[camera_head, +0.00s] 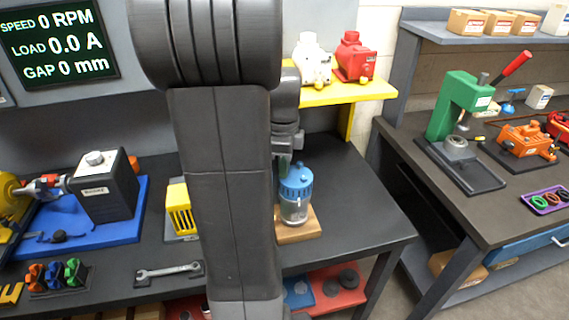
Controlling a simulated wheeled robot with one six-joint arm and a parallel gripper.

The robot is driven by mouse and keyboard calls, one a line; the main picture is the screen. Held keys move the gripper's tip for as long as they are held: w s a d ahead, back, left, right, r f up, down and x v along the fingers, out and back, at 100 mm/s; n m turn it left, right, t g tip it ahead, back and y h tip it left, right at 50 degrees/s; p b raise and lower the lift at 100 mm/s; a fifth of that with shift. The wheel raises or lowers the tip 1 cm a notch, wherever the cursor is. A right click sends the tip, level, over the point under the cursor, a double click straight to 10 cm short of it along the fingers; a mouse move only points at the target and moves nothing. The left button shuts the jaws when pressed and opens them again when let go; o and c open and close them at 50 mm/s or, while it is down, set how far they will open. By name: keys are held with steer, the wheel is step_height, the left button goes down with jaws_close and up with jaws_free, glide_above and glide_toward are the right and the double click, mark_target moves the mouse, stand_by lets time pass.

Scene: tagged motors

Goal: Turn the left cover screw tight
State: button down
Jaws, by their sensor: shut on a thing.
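My gripper (285,150) points down at the middle of the bench, partly hidden behind my own dark arm. It is shut on a narrow thing, which is too small and covered to name. I cannot tell whether the gripper or the held thing touches the cover. The left cover screw cannot be made out. My arm hides the area left of the blue cover.
A yellow shelf (372,89) with white (312,62) and red (354,58) units stands behind. A yellow slotted part (180,209), a wrench (169,271) and a black motor box (103,187) are at left. The bench (365,218) right of the block is clear.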

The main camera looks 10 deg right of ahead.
steer(key=shift+w+r+m, duration=0.15)
steer(key=shift+r+m, duration=0.05)
steer(key=shift+m, duration=0.5)
stand_by(0.3)
stand_by(0.4)
steer(key=c, duration=1.5)
jaws_free()
steer(key=shift+o, duration=0.6)
steer(key=shift+f, duration=0.1)
step_height(320, 180, up, 14)
steer(key=shift+b, duration=0.4)
steer(key=shift+a+f, duration=0.1)
steer(key=shift+f, duration=0.05)
step_height(320, 180, down, 14)
steer(key=shift+r+p, duration=0.1)
steer(key=shift+p, duration=0.3)
